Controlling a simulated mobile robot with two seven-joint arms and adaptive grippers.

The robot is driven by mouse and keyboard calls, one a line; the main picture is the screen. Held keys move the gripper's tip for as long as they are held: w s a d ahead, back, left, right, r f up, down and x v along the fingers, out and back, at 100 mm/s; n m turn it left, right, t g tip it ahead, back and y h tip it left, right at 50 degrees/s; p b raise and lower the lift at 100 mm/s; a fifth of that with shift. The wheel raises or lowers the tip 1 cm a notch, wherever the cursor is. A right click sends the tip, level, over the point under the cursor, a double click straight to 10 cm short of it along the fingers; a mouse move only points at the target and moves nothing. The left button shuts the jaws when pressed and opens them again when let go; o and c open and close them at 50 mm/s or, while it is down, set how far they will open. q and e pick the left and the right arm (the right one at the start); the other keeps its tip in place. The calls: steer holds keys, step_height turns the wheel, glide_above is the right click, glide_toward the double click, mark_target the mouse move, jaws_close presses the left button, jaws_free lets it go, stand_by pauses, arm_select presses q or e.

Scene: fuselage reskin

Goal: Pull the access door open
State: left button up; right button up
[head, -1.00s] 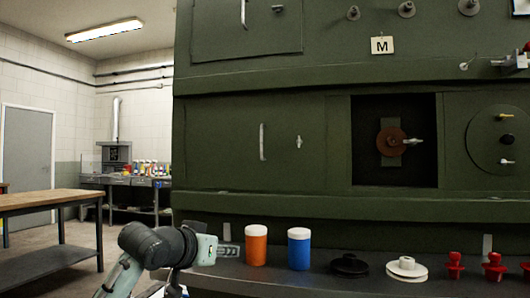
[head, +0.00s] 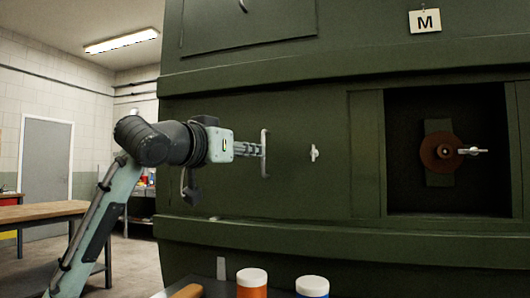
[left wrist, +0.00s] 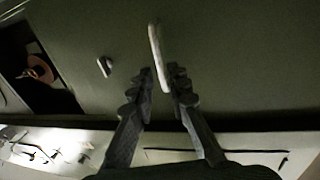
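The access door (head: 285,185) is a dark green panel in the head view, with no visible gap at its edges. It carries a pale vertical bar handle (head: 264,153) and a small light latch (head: 314,153) to its right. In the left wrist view the handle (left wrist: 158,55) and the latch (left wrist: 105,66) show against the green panel. My left gripper (head: 258,150) is at the handle. In the left wrist view its fingers (left wrist: 161,80) are apart, with the handle's end between them; contact is not clear. My right gripper is out of view.
A recessed square bay (head: 405,150) with a brown disc (head: 441,153) lies right of the door. An orange jar (head: 251,284) and a blue jar (head: 312,288) stand below on the ledge. A wooden-topped bench (head: 30,212) stands at the left, with floor beyond it.

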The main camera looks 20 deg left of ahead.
mark_target(263, 170)
arm_select(q)
steer(key=x, duration=0.5)
steer(key=shift+w+d+p, duration=0.15)
steer(key=shift+w+p, duration=0.1)
steer(key=shift+p, duration=0.15)
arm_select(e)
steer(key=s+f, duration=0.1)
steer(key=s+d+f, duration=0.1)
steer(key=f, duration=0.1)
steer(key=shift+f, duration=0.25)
arm_select(q)
jaws_close()
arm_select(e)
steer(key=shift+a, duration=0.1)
